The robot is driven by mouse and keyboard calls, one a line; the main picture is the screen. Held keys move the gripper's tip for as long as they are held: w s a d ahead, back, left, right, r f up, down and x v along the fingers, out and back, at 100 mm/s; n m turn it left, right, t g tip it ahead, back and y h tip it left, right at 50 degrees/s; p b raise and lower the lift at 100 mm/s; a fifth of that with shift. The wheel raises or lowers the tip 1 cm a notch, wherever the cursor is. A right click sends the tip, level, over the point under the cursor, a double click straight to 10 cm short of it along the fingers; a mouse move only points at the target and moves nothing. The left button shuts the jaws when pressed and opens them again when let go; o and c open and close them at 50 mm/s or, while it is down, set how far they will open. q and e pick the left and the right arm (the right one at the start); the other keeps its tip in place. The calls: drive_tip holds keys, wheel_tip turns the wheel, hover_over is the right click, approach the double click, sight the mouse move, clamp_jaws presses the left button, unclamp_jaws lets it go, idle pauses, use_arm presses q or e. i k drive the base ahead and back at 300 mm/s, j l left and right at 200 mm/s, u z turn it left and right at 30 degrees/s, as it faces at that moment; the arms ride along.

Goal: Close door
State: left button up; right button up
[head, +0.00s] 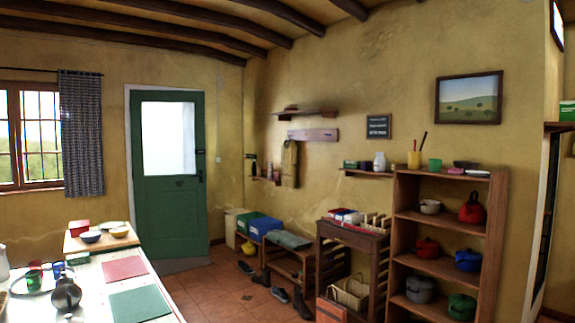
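A green door (167,215) with a pale glass upper pane (168,138) stands at the back left in a white frame (128,150). A dark handle (200,176) is on its right side. The door looks flush or nearly flush with the wall; I cannot tell whether it is fully shut. Neither of my grippers shows in the head view.
A white counter (90,285) with dishes, mats and a kettle fills the front left. A low rack (290,262), a basket, shoes on the floor and a wooden shelf (403,235) line the right wall. Tiled floor (215,285) lies open between.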

sight(171, 210)
drive_tip(key=i+l+z, duration=0.3)
drive_tip(key=i, duration=0.15)
drive_tip(key=i+l+z, duration=0.25)
drive_tip(key=i, duration=0.45)
drive_tip(key=i+j+z, duration=0.1)
drive_tip(key=i+z, duration=0.15)
drive_tip(key=i, duration=0.45)
drive_tip(key=i+j+u, duration=0.1)
drive_tip(key=i+u, duration=0.65)
drive_tip(key=i+l+u, duration=0.25)
drive_tip(key=i+u, duration=0.15)
drive_tip(key=i+j+u, duration=0.1)
drive_tip(key=i+u, duration=0.3)
drive_tip(key=i, duration=0.55)
drive_tip(key=i+j+z, duration=0.2)
drive_tip(key=i+z, duration=0.2)
drive_tip(key=i+j+z, duration=0.55)
drive_tip(key=z, duration=0.25)
drive_tip(key=i+j+z, duration=0.2)
drive_tip(key=j+z, duration=0.2)
drive_tip(key=j, duration=0.2)
drive_tip(key=i+j+z, duration=0.15)
drive_tip(key=j+z, duration=0.3)
drive_tip(key=j, duration=0.55)
drive_tip(key=j+z, duration=0.45)
drive_tip(key=j, duration=0.55)
drive_tip(key=k, duration=0.05)
